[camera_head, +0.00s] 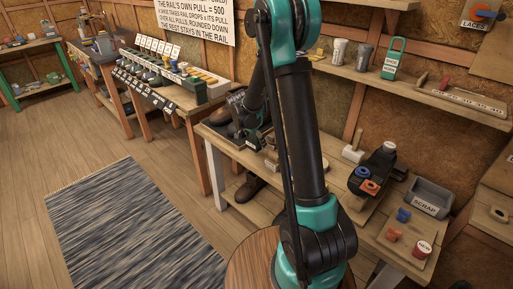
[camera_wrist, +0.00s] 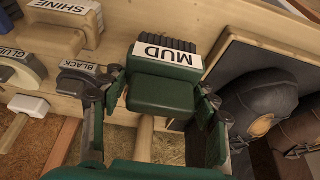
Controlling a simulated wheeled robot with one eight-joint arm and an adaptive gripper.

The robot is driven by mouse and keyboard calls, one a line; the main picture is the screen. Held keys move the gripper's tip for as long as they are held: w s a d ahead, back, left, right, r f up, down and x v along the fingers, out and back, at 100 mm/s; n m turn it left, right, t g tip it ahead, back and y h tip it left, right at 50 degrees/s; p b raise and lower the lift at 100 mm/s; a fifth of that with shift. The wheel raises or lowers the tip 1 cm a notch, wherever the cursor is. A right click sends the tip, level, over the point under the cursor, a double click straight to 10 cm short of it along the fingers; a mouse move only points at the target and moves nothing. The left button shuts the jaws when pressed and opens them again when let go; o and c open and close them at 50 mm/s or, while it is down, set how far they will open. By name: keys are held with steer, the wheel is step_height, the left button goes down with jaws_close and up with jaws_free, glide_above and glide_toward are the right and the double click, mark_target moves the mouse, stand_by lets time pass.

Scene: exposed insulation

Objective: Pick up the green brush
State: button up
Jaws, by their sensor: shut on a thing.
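The green brush (camera_wrist: 165,93), with dark bristles and a white "MUD" label, fills the middle of the wrist view. My gripper (camera_wrist: 158,92) has one finger on each side of it and is shut on it. The brush looks tilted and lies close to the pale wooden surface; I cannot tell whether it still touches it. In the head view my arm hides most of the gripper area, and I cannot make out the brush there.
In the wrist view, a tan "SHINE" brush (camera_wrist: 58,30) and a "BLACK" labelled item (camera_wrist: 85,72) lie left of the green brush. A dark boot (camera_wrist: 258,105) is close on the right. The head view shows a scrap bin (camera_head: 429,197) and open floor with a rug (camera_head: 130,220).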

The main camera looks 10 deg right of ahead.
step_height(320, 180, up, 16)
steer(key=shift+f, duration=0.15)
steer(key=o, duration=0.5)
steer(key=shift+c, duration=1.4)
